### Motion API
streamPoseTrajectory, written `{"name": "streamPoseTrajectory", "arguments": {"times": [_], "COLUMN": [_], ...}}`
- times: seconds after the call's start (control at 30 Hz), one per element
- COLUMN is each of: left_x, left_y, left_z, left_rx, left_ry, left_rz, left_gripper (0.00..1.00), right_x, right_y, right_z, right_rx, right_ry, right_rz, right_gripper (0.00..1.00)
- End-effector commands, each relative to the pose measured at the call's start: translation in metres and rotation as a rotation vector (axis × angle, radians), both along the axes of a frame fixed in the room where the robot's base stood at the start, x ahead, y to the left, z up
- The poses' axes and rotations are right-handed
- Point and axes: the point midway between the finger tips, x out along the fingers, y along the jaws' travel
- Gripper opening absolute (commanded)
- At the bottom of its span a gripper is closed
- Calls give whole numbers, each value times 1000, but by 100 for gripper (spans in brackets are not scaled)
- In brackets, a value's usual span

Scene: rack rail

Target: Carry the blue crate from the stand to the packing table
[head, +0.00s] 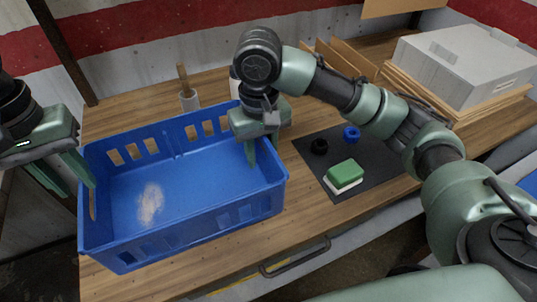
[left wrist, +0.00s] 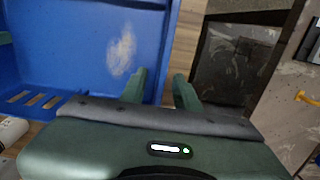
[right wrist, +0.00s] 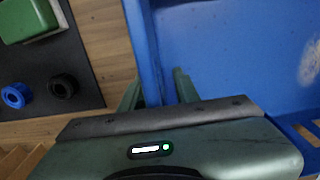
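The blue crate (head: 185,225) sits level on a wooden-topped bench (head: 225,265). It is empty, with a pale worn patch on its floor. My left gripper (head: 68,172) is open at the crate's left end; in the left wrist view its fingers (left wrist: 160,90) lie on either side of the end wall's rim. My right gripper (head: 258,150) is open at the right end; one finger shows inside the crate and the other is hidden in the head view. In the right wrist view its fingers (right wrist: 158,92) straddle the wall with gaps. I cannot make out a separate packing table.
A dark mat (head: 378,178) right of the crate holds a green-and-white block (head: 343,176), a blue ring (head: 351,134) and a black ring (head: 319,146). A grey box (head: 465,65) is at back right. A drawer handle (head: 295,260) juts out in front.

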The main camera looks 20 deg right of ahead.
Motion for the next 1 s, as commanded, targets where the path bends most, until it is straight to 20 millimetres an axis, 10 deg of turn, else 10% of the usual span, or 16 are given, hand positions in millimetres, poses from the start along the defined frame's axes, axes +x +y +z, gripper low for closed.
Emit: {"name": "streamPoseTrajectory", "arguments": {"times": [0.3,0.57,1.0], "left_x": [1,0,0], "left_y": [0,-1,-1], "left_z": [58,71,70], "left_rx": [-1,-2,-2], "left_ry": [-3,1,1], "left_rz": [0,-2,-2], "left_gripper": [31,31,31], "right_x": [0,1,2], "right_y": [0,-1,-1], "right_z": [0,7,87], "right_rx": [-1,-1,-2], "right_ry": [0,-3,-6], "right_rz": [-1,-1,-2], "right_gripper": [31,31,31]}}
